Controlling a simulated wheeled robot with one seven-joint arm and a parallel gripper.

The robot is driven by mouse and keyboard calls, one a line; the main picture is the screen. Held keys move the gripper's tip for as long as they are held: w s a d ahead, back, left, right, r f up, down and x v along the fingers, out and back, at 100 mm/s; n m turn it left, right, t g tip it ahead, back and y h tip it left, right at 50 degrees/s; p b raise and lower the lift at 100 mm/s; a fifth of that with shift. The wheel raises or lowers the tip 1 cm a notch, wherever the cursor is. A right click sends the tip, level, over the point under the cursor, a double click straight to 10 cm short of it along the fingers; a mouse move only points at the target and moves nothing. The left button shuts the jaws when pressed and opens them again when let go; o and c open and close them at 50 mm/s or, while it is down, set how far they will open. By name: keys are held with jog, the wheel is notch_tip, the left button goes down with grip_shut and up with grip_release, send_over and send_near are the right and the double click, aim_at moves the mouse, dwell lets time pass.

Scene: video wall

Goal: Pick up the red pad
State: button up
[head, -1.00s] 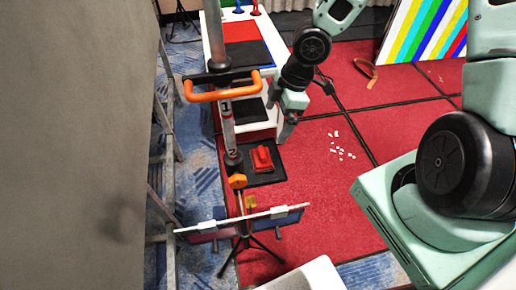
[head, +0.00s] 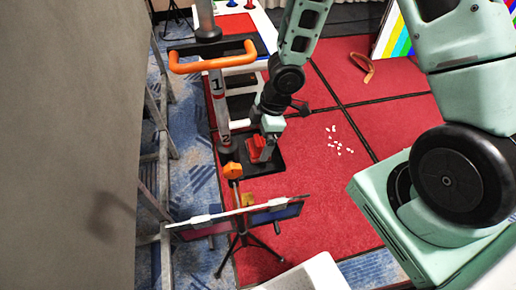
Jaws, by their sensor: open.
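The red pad (head: 255,152) is a small red block-like piece on a black mat (head: 272,165) on the floor, near the foot of a grey post. My gripper (head: 264,150) is down at the pad, pointing downward, and is open. One finger shows at the pad's right side and covers part of it. The other finger cannot be made out, so I cannot tell whether the jaws straddle the pad or touch it.
The grey post (head: 222,110) with an orange handle (head: 213,60) stands just left of the pad. A tripod stand with a flat panel (head: 240,214) is in front. White bits (head: 338,142) lie on the red floor to the right. A grey wall (head: 70,140) fills the left.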

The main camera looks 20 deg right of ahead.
aim_at(258, 140)
jog(key=x, duration=0.4)
jog(key=shift+w, duration=0.1)
jog(key=c, duration=1)
notch_tip(258, 140, up, 10)
jog(key=p, duration=0.3)
jog(key=shift+o, duration=0.4)
